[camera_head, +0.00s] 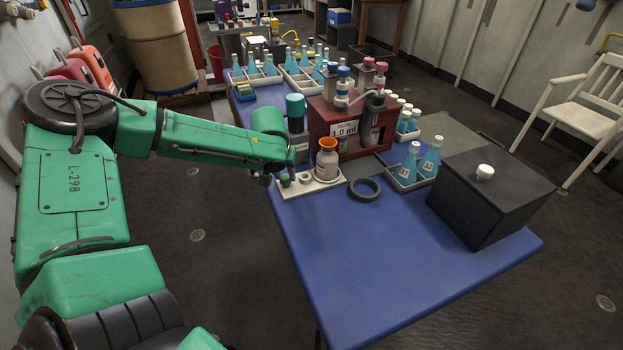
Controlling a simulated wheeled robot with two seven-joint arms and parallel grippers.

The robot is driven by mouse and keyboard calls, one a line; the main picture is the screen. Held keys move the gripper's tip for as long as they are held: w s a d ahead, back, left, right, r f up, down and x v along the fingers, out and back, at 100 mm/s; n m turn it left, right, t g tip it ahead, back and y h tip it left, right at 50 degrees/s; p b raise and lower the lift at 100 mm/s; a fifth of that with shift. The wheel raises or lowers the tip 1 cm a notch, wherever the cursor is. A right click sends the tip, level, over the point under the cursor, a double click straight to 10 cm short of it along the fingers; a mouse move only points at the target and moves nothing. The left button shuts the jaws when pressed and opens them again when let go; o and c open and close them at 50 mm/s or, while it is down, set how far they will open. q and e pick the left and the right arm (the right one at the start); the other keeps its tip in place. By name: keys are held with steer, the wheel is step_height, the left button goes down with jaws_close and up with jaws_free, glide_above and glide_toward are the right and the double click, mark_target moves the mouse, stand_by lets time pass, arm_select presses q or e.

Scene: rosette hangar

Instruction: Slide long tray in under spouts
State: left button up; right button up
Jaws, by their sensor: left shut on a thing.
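The red-brown dosing stand (343,128), labelled 1.0 ml, stands on the blue table with capped bottles on top. A low white tray (322,187) lies at its front left. A pale bottle with an orange neck (327,162) stands upright on it, beside small round pieces. My left gripper (284,179) is shut at the tray's left end; its fingertips are small and partly hidden, so the contact is not clear. A grey tray (403,187) with two blue flasks lies right of the stand. The spouts are hard to make out. My right gripper is out of view.
A black ring (364,190) lies in front of the stand. A dark box (490,197) with a white knob fills the table's right side. The blue table's (385,265) front is clear. A teal-capped bottle (296,120) stands close behind my left gripper. Several flasks stand farther back.

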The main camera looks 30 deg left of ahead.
mark_target(318, 162)
arm_select(q)
steer(key=shift+w+d+b, duration=0.1)
steer(key=shift+w+b, duration=0.15)
steer(key=shift+b, duration=0.05)
steer(key=shift+w+d+b, duration=0.65)
steer(key=shift+w+d, duration=0.05)
steer(key=shift+w, duration=0.25)
steer(key=shift+w+d+b, duration=0.25)
steer(key=shift+w+d, duration=0.2)
steer(key=shift+w, duration=0.15)
steer(key=shift+w+d+b, duration=0.2)
steer(key=shift+w+d, duration=0.2)
steer(key=shift+w, duration=0.2)
steer(key=shift+w+d+r, duration=0.1)
steer(key=shift+w+d, duration=0.45)
steer(key=shift+w, duration=0.35)
steer(key=shift+w+d+r, duration=0.1)
steer(key=shift+w+d, duration=0.45)
steer(key=shift+w, duration=0.3)
steer(key=shift+w+d+f+b, duration=0.1)
steer(key=shift+w+d+b, duration=0.05)
steer(key=shift+w+d, duration=0.6)
steer(key=shift+w+d+b, duration=0.15)
steer(key=shift+w+d, duration=0.25)
steer(key=shift+w, duration=0.5)
steer(key=o, duration=0.8)
steer(key=shift+o, duration=1)
steer(key=shift+s, duration=0.1)
steer(key=shift+f, duration=0.1)
